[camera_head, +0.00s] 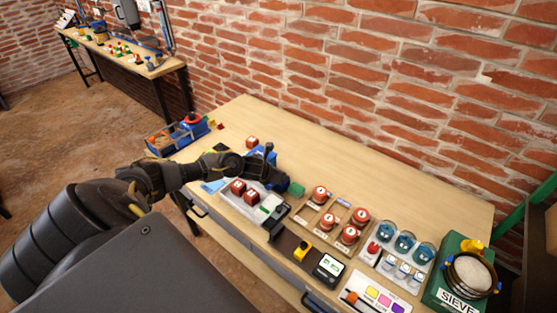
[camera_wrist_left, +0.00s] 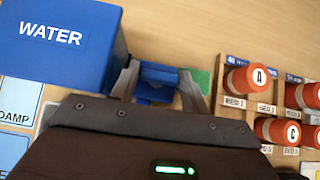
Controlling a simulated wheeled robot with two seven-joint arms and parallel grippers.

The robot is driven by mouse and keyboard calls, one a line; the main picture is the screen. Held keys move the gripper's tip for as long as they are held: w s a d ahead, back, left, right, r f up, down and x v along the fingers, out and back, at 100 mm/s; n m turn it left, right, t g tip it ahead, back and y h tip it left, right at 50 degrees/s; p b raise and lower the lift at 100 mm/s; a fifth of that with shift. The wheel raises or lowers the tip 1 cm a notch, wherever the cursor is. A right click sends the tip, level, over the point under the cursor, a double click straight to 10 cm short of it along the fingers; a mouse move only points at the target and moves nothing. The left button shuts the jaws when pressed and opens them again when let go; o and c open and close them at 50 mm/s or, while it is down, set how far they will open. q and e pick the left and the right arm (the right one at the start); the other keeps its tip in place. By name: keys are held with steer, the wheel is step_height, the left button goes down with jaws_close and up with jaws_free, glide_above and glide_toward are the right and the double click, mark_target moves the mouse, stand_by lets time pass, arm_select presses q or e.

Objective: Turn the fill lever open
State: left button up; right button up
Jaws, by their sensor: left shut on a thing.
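The blue tank marked WATER (camera_wrist_left: 55,38) fills the upper left of the left wrist view. A blue piece (camera_wrist_left: 157,78), which looks like the fill lever, sits beside the tank's right side. My left gripper (camera_wrist_left: 158,92) has one finger on each side of this piece and is shut on it. In the head view my left gripper (camera_head: 270,165) reaches over the table from the left. It hides most of the blue tank (camera_head: 262,153) there, and the lever cannot be made out. My right gripper is not in view.
A tray with red-capped jars (camera_head: 320,195), blue cups (camera_head: 405,241) and a sieve (camera_head: 468,275) stand further right. The back of the table is clear.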

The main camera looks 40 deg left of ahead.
arm_select(q)
steer(key=shift+n, duration=0.3)
steer(key=n+y, duration=0.3)
steer(key=n, duration=0.1)
steer(key=shift+d+g, duration=0.3)
steer(key=shift+g, duration=0.1)
steer(key=n+g+y, duration=0.1)
steer(key=n+y, duration=0.1)
steer(key=shift+w+d+n, duration=0.1)
steer(key=shift+w+n, duration=0.05)
steer(key=shift+n, duration=0.15)
steer(key=n+g+y, duration=0.1)
steer(key=n, duration=0.1)
steer(key=n+g+y+p, duration=0.1)
steer(key=n, duration=0.1)
steer(key=n+g+y, duration=0.1)
steer(key=n+g, duration=0.1)
steer(key=shift+w+d, duration=0.15)
steer(key=shift+w, duration=0.1)
steer(key=shift+w+n+g+y, duration=0.15)
steer(key=shift+n+g+y, duration=0.15)
steer(key=shift+n+g, duration=1.6)
steer(key=shift+n, duration=0.5)
steer(key=o, duration=0.7)
